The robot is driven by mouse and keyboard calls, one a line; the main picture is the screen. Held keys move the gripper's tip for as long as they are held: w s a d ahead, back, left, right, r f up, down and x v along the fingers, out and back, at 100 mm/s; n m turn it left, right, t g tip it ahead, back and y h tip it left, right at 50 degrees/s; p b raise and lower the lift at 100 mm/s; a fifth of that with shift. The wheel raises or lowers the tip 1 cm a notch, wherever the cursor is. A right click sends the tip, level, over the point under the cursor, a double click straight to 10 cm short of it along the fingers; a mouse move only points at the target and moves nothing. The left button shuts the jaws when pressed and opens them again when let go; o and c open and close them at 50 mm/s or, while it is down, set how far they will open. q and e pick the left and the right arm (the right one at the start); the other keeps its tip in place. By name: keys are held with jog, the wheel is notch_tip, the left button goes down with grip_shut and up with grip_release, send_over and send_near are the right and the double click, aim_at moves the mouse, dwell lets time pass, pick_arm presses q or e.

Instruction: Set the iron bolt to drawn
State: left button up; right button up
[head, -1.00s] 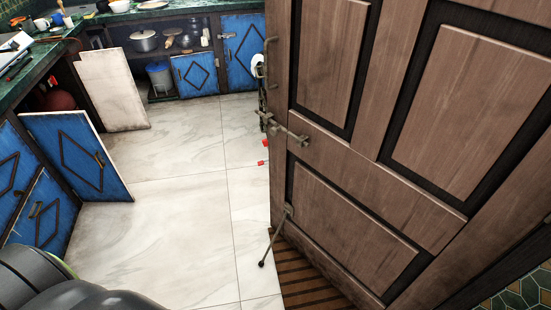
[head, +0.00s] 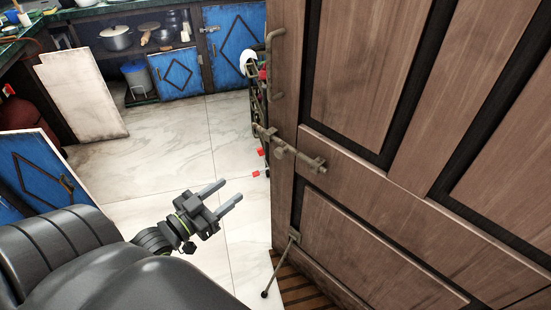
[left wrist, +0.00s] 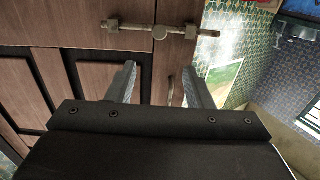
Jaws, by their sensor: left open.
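The iron bolt (head: 281,148) is mounted across the brown wooden door (head: 345,165), near the door's free edge. Its rod lies level across the door, and one end sticks out past that edge. In the left wrist view the bolt (left wrist: 176,32) runs across the top, beyond the fingertips. My left gripper (head: 231,191) is open and empty, left of and below the bolt in the head view, and apart from it. Both fingers also show in the left wrist view (left wrist: 160,70). My right gripper is not in view.
A pull handle (head: 275,62) is above the bolt, and a thin metal door stop (head: 279,265) is below it. Blue cabinets (head: 178,74) and a leaning pale board (head: 84,98) stand at the back left.

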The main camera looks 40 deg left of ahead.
pick_arm(q)
jog(key=b, duration=0.3)
send_near(277, 154)
jog(key=w, duration=0.5)
jog(key=w+d+b, duration=0.1)
jog(key=w, duration=0.3)
jog(key=shift+d+b, duration=0.25)
jog(key=shift+b, duration=0.05)
jog(key=shift+c, duration=0.5)
jog(key=c, duration=0.5)
grip_shut()
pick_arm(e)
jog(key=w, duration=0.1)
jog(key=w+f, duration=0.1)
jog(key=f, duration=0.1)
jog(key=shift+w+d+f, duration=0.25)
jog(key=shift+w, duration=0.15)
